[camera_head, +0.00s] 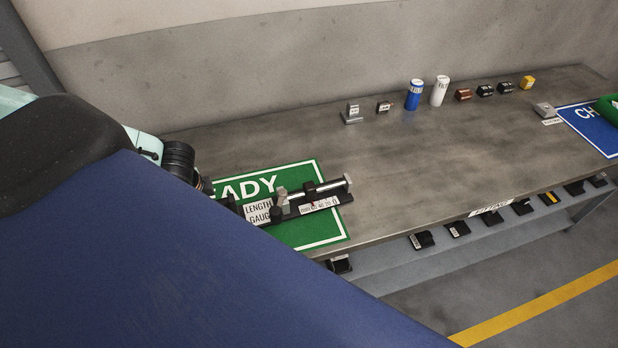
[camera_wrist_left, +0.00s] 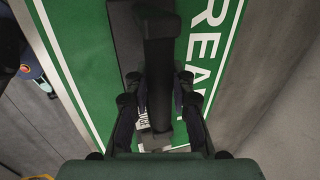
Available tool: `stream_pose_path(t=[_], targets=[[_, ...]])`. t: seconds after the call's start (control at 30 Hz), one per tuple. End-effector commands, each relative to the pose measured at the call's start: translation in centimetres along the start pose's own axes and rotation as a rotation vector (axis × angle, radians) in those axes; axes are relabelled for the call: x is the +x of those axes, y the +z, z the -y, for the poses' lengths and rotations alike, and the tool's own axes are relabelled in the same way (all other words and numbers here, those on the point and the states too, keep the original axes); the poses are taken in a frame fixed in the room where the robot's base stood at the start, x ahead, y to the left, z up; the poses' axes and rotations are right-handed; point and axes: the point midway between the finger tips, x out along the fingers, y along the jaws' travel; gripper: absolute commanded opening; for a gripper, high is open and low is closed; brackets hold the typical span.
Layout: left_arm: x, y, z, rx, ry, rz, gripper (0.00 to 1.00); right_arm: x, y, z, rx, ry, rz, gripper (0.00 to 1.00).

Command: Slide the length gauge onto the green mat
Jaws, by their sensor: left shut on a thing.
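The length gauge (camera_head: 318,203), a dark bar with metal posts, a rod and white labels, lies on the green READY mat (camera_head: 300,170). Its right end reaches the mat's right border and seems to stick out slightly past it. In the left wrist view the gauge (camera_wrist_left: 158,60) runs as a dark bar over the mat (camera_wrist_left: 85,75). My left gripper (camera_wrist_left: 158,112) is shut on the gauge, with a finger on each side of its dark upright part. In the head view, my blue and black parts hide most of this gripper and the mat's left side. My right gripper is not in view.
The grey bench (camera_head: 410,160) is clear right of the mat. Along its back stand a blue can (camera_head: 414,95), a white can (camera_head: 439,91) and several small blocks. A blue mat (camera_head: 590,125) with a green tray (camera_head: 609,108) lies far right. A lower shelf (camera_head: 390,265) holds dark items.

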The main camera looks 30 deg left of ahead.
Motion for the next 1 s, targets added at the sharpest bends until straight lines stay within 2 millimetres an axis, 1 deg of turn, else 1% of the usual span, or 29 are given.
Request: stream_pose_path(t=[0.3,0.33,0.63,1.0], targets=[[0.22,0.15,-0.08,-0.002,0.001,0.004,0.0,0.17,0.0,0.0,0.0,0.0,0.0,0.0],[0.21,0.14,-0.08,-0.002,0.001,0.004,0.24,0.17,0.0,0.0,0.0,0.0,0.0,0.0],[0.14,0.01,-0.01,0.0,0.0,0.001,0.49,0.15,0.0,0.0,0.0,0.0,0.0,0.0],[0.1,-0.05,0.03,0.001,-0.001,-0.001,0.49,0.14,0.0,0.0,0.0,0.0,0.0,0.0]])
